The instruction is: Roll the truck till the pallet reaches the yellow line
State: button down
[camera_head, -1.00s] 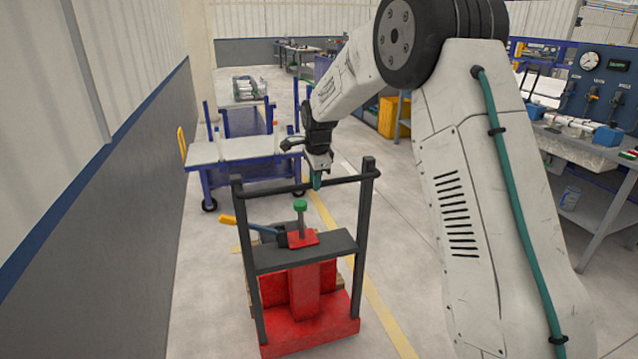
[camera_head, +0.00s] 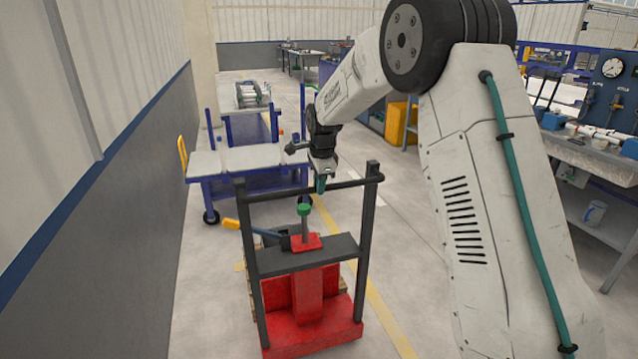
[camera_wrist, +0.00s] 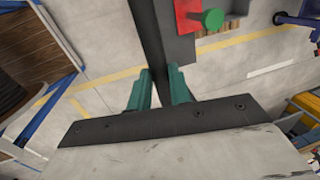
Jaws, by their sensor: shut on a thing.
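The red truck (camera_head: 310,325) stands upright on the floor in front of me, with a dark upright frame, a green knob and a yellow-tipped lever. My gripper (camera_head: 321,184) is shut on the dark top bar (camera_head: 345,184) of its frame. In the wrist view the green fingers (camera_wrist: 160,88) sit either side of the bar (camera_wrist: 152,40). The wooden pallet (camera_head: 346,284) is mostly hidden behind the truck; a corner shows in the wrist view (camera_wrist: 236,8).
A blue cart with a grey top (camera_head: 236,158) stands beyond the truck. A grey wall (camera_head: 110,215) runs along the left. A workbench (camera_head: 595,155) and a yellow cabinet (camera_head: 397,122) are on the right. The floor between truck and workbench is clear.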

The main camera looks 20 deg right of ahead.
jog(key=shift+w+r, duration=0.15)
jog(key=shift+w, duration=0.05)
jog(key=c, duration=1.3)
grip_release()
jog(key=shift+w, duration=0.15)
notch_tip(320, 180, up, 7)
jog(key=s, duration=0.1)
jog(key=shift+s+r, duration=0.2)
jog(key=shift+s, duration=0.15)
